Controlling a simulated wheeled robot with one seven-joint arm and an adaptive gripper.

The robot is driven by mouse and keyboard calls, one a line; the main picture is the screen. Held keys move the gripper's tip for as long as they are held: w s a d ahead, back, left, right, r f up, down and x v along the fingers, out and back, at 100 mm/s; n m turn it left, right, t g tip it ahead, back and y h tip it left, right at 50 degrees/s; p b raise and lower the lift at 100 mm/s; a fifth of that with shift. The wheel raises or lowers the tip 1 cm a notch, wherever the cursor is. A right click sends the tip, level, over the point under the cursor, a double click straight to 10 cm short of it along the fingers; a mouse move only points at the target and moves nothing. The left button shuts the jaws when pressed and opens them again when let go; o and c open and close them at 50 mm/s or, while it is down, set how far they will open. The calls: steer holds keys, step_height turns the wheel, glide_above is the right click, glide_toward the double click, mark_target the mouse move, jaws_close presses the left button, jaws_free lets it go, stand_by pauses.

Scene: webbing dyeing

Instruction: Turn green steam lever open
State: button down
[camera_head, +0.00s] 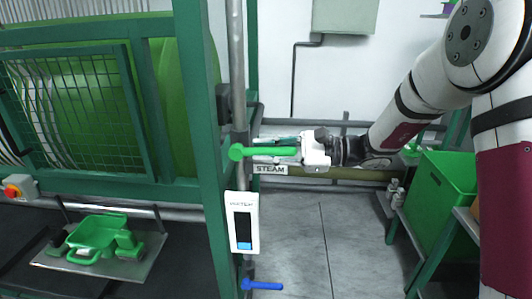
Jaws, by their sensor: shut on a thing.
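The green steam lever (268,152) shows in the head view, on a grey vertical pipe (237,80) beside the green machine post. It lies about level and points right from its round hub at the left. A small "STEAM" label (271,170) is just below it. My gripper (293,148) reaches in from the right and is shut on the outer end of the lever. My gripper hides the lever's tip, and the fingers are small in this view.
A white "WATER" gauge (242,222) and a blue lever (263,285) are lower on the pipe. The caged green drum (85,120) fills the left. A shelf (140,267) holds green parts. A green bin (446,190) stands at right. Floor between is clear.

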steer(key=r+h, duration=0.1)
steer(key=h+p, duration=0.1)
steer(key=r+h, duration=0.1)
steer(key=shift+a+r+h+p, duration=0.25)
steer(key=shift+r+h+p, duration=0.05)
steer(key=shift+h+p, duration=0.1)
steer(key=h, duration=0.1)
steer(key=r+h, duration=0.1)
steer(key=shift+a+r+h+p, duration=0.2)
steer(key=shift+a+h+p, duration=0.15)
steer(key=shift+a+h, duration=0.05)
steer(key=h, duration=0.1)
steer(key=a+r+h, duration=0.1)
steer(key=shift+w+a+h, duration=0.1)
steer(key=shift+h, duration=0.2)
steer(key=shift+a+r+h+p, duration=0.35)
steer(key=shift+a+h, duration=0.2)
steer(key=shift+h, duration=0.65)
steer(key=shift+w+a+r+h, duration=0.15)
steer(key=shift+a+h, duration=0.2)
steer(key=shift+h, duration=0.35)
steer(key=shift+s+a+r+h, duration=0.15)
steer(key=shift+a+h, duration=0.15)
steer(key=shift+h, duration=0.4)
steer(key=c, duration=1.5)
jaws_free()
steer(key=shift+g, duration=0.3)
